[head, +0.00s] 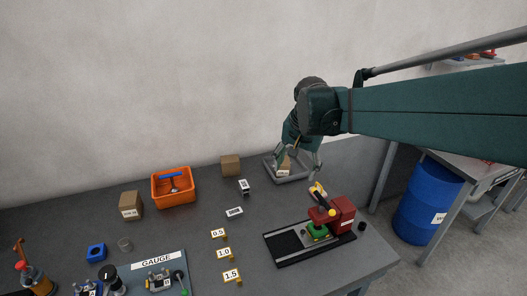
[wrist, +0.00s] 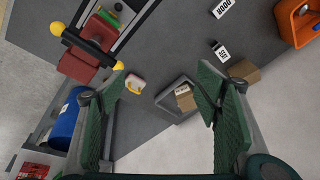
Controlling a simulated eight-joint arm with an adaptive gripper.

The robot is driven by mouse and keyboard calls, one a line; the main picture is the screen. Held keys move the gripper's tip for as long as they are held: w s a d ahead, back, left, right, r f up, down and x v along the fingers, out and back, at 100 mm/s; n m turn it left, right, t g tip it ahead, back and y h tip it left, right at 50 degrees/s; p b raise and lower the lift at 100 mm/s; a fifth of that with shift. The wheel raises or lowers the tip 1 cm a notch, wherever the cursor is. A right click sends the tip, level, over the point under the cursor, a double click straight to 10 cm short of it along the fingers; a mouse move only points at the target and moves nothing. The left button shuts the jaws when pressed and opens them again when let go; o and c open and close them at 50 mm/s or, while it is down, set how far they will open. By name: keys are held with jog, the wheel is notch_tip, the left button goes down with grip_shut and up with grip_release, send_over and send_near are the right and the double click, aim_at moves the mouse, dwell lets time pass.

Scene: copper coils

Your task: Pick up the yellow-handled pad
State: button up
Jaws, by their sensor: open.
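The yellow-handled pad (wrist: 135,84) is small and pale with a yellow handle. In the wrist view it lies on the grey bench left of centre, between the red press and the grey tray. In the head view the pad (head: 318,188) shows just behind the red press, partly confused with it. My gripper (head: 298,163) hangs over the grey tray, left of and behind the pad in the head view. Its green fingers are spread wide and empty in the wrist view (wrist: 172,108). The pad is clear of both fingers.
The red press (head: 342,214) with yellow knobs stands close to the pad. The grey tray (wrist: 161,97) holds a labelled cardboard box (wrist: 185,100). An orange bin (head: 172,198) and a brown box (head: 230,165) are farther left. A blue barrel (head: 425,205) stands beyond the bench edge.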

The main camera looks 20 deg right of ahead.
jog(key=w+d+f+m+g+p, duration=0.1)
jog(key=w+d+f+m+p, duration=0.1)
jog(key=w+d+m+p, duration=0.3)
jog(key=w+d+f+g, duration=0.1)
jog(key=w+d+f, duration=0.15)
jog(key=d, duration=0.45)
jog(key=w+d+f+m+g+p, duration=0.1)
jog(key=w+d+f+m+p, duration=0.2)
jog(key=d, duration=0.4)
jog(key=shift+y, duration=0.4)
notch_tip(320, 180, down, 9)
jog(key=shift+w+a+f, duration=0.1)
jog(key=shift+f, duration=0.4)
jog(key=shift+f, duration=1.3)
jog(key=shift+f+b, duration=0.45)
jog(key=shift+f, duration=2.15)
